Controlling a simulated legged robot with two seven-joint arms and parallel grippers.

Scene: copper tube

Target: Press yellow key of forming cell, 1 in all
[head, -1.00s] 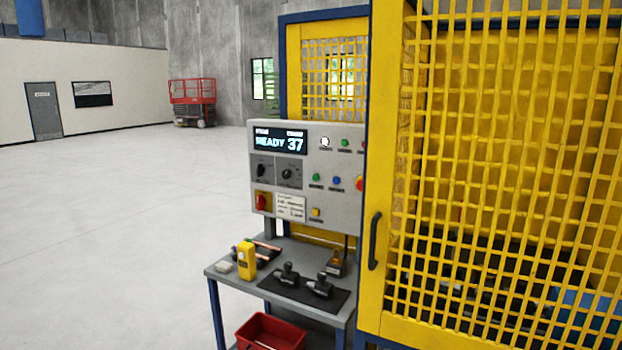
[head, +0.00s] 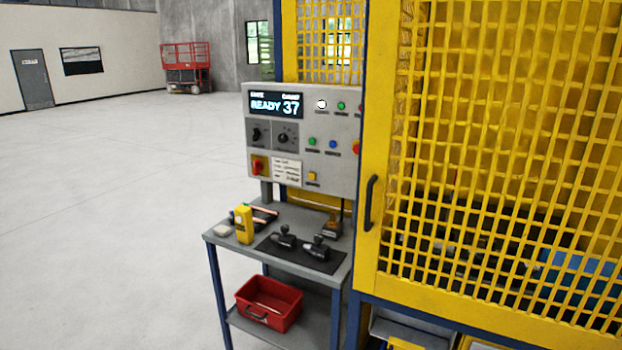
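The forming cell's grey control panel (head: 302,170) stands left of the yellow mesh door. Its display (head: 276,106) reads READY 37. The small square yellow key (head: 312,177) sits low on the panel, right of a white label card. Above it are a green button (head: 311,142) and a blue button (head: 333,145). Neither of my grippers shows in the head view.
A grey bench (head: 225,240) below the panel holds a yellow handheld device (head: 244,223), copper tube pieces and two black tools on a dark mat. A red bin (head: 268,304) is on its lower shelf. The yellow mesh door (head: 372,255) fills the right. Open floor lies left.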

